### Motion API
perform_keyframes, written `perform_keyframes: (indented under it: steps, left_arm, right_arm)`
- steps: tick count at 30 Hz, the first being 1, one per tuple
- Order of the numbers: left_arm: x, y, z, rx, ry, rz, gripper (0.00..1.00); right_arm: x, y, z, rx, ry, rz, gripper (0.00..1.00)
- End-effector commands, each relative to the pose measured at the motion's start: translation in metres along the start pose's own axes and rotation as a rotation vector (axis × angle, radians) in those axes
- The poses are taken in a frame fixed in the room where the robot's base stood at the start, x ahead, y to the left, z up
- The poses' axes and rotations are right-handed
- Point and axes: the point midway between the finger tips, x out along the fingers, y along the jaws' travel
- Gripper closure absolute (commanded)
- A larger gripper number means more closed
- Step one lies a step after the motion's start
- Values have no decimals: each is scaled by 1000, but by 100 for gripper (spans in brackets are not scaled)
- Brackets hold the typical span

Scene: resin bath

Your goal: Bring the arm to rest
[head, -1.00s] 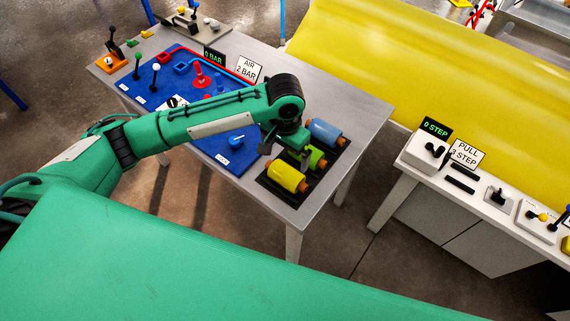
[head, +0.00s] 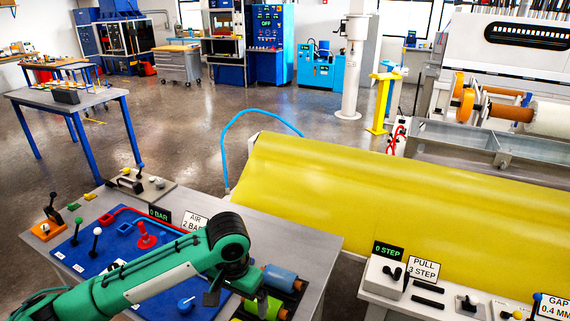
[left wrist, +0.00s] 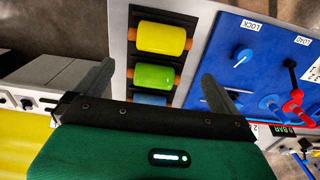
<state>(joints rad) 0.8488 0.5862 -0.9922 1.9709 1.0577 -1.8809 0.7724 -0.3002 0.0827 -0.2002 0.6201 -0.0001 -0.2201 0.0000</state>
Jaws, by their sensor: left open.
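My left arm is green and comes in from the left in the head view. Its gripper (head: 236,290) hangs over the right part of the grey table, beside the rollers. In the left wrist view the two dark fingers (left wrist: 160,88) stand wide apart with nothing between them. Beyond them lie a yellow roller (left wrist: 161,37), a green roller (left wrist: 154,76) and a blue roller (left wrist: 151,99) in a black rack. The blue roller is partly hidden by the gripper body. My right gripper is in neither view.
The grey table (head: 310,243) carries a blue panel (head: 88,253) with levers and a red knob (head: 146,240). A "0 BAR" display and an "AIR 2 BAR" sign stand behind it. A white control bench (head: 392,293) is at right. A yellow sheet (head: 340,190) stretches behind. Open floor lies beyond.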

Motion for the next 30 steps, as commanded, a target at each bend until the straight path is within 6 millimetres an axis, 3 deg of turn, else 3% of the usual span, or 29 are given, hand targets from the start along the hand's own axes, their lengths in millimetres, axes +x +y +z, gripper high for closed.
perform_keyframes:
  steps: [16,22,30]
  left_arm:
    - [57,75,43,108,212,206,0]
    - [73,81,68,73,297,236,0]
    - [95,64,115,-24,367,194,0]
  right_arm:
    - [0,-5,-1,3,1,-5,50]
    - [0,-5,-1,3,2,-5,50]
    - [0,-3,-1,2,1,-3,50]
